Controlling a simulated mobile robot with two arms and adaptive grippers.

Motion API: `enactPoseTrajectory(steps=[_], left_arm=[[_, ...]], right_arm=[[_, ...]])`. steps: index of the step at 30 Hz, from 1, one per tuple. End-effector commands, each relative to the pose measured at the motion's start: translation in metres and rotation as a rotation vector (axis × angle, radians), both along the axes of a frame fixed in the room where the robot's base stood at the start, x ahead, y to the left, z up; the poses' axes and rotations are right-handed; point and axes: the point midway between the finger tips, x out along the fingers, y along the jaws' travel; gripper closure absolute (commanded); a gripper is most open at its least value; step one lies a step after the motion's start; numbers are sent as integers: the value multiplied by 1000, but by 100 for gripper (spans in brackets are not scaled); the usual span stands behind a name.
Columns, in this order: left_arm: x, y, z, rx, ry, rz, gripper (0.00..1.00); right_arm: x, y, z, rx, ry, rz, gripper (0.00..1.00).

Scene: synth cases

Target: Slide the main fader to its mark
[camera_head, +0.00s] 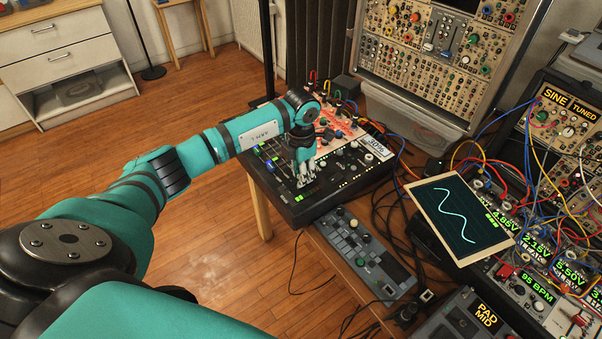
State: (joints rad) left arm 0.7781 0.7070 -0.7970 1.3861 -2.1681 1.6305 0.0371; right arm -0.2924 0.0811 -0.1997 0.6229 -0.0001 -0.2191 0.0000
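The black mixer panel (345,180) lies on the wooden bench near the middle of the view, with rows of small knobs, lit buttons and sliders. My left gripper (305,180) points down over the left part of this panel, close to its surface. Its fingers are small here, and I cannot tell whether they are open, shut or touching a control. The main fader and its mark cannot be made out; the gripper and wrist cover part of the panel. A small display reading 50% (377,145) stands at the panel's back right. My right gripper is not in view.
A grey control strip (362,250) lies in front of the mixer panel. A tablet with a wave trace (462,218) stands to the right among loose cables. Modular racks (425,45) fill the back and right. Open wooden floor (215,235) lies left of the bench.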

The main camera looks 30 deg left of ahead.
Motion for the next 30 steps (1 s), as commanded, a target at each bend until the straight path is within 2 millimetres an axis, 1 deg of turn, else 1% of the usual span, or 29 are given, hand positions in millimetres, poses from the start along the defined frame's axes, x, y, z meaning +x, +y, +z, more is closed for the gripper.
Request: enactPoseTrajectory(steps=[1,4,8,14,17,20,27,30], left_arm=[[1,0,1,0,-2,0,69],[1,0,1,-1,-2,0,56],[1,0,1,-1,-2,0,56],[1,0,5,0,-3,0,56],[2,0,17,-1,-5,-1,56],[2,1,36,1,-7,-2,56],[2,0,87,1,-6,0,56],[2,0,103,0,-4,-1,56]], right_arm=[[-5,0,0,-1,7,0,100],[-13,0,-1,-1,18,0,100],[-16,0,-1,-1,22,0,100],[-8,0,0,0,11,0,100],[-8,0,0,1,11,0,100],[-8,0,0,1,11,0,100],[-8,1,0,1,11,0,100],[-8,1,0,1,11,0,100]])
